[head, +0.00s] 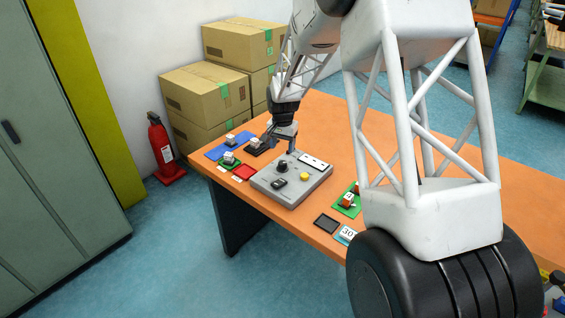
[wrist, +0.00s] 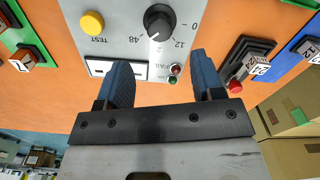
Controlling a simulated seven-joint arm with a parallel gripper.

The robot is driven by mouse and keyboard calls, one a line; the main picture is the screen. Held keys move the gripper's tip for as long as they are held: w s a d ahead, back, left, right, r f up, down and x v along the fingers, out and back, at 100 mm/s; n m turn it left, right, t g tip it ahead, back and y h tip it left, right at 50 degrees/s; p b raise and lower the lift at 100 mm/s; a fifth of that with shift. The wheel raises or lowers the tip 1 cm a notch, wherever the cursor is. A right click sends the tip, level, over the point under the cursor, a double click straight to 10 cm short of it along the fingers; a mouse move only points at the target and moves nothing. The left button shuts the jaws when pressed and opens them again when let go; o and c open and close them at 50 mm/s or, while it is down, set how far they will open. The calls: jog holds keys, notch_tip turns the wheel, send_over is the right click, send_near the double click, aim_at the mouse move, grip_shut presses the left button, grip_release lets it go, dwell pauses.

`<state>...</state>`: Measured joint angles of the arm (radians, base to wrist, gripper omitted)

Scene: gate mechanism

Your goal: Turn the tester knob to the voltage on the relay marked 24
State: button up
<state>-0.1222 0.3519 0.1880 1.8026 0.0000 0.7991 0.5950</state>
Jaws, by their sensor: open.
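The grey tester (head: 315,182) sits on the orange table. Its black knob (head: 283,165) also shows in the wrist view (wrist: 158,20), with dial marks 0, 12 and 48 readable around it. A light mark on the knob's rim faces the gripper side, between 12 and 48. My gripper (wrist: 160,58) is open and empty, its blue fingers apart and short of the knob; in the head view it (head: 282,149) hangs above the tester's back edge. A relay (wrist: 258,67) with a number label stands on a black pad at the right; I cannot read its number surely.
The tester has a yellow TEST button (wrist: 92,22), small red and green lamps (wrist: 175,70) and a white panel (head: 314,162). Other relays stand on blue (head: 215,152) and green pads (head: 342,208).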

aim_at(283, 163)
jog(key=shift+f, duration=0.1)
jog(key=shift+f, duration=3.8)
jog(key=c, duration=0.9)
